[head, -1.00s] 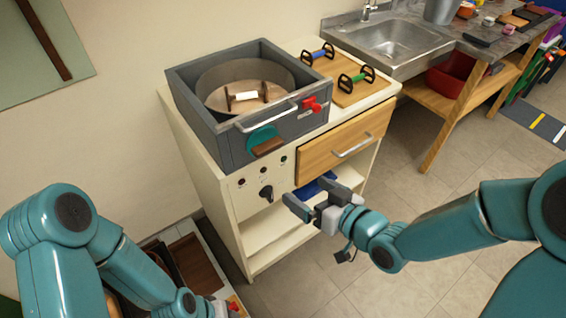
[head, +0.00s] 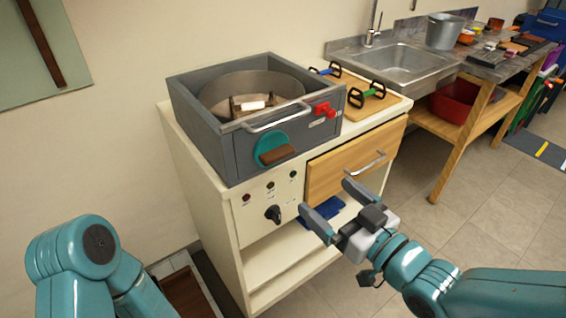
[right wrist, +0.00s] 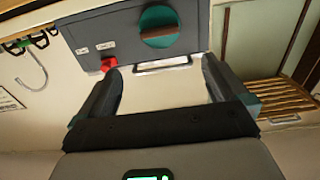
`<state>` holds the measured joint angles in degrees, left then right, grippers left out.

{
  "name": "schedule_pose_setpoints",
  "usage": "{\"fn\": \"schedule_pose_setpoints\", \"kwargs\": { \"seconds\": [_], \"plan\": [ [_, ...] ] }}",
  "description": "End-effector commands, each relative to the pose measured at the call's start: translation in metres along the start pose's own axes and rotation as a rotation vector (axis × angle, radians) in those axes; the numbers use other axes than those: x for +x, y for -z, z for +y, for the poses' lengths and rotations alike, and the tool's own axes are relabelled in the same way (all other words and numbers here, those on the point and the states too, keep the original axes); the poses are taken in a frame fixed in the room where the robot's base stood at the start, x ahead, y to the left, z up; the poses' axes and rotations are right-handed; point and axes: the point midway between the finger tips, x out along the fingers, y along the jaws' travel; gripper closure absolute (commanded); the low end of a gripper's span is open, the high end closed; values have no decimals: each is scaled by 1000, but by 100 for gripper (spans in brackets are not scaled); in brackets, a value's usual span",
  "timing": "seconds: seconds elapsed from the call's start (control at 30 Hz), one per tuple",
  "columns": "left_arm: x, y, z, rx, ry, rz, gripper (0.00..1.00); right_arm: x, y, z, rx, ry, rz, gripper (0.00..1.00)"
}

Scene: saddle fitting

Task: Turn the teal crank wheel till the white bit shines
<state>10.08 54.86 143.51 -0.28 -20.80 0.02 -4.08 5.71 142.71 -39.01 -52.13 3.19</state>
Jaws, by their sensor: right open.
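The teal crank wheel (head: 262,143) with its brown handle (head: 277,155) is on the front of a grey box (head: 215,140) on the cream cabinet. In the right wrist view the wheel (right wrist: 158,16) is at the top. The white bit (head: 253,106) lies on a brown holder inside the box's round pan (head: 280,86); I see no clear glow on it. My right gripper (head: 325,195) is open and empty, below and in front of the wheel, apart from it. It also shows in the right wrist view (right wrist: 162,75). My left gripper is not in view.
A metal bar handle (head: 280,117) and a red knob (head: 324,110) are on the box's front. Below are small lamps, a black knob (head: 273,214) and a wooden drawer (head: 340,170). A wooden board with black-handled pieces (head: 366,92) lies right of the box.

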Motion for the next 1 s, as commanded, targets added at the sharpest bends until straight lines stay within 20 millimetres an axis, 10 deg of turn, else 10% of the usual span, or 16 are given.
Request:
{"fn": "schedule_pose_setpoints", "kwargs": {
  "seconds": [0.6,1.0],
  "plan": [
    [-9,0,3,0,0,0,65,133,1,-2,1,-3,-1,0],
    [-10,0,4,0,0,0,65,151,0,-1,2,-5,-1,0]
  ]
}}
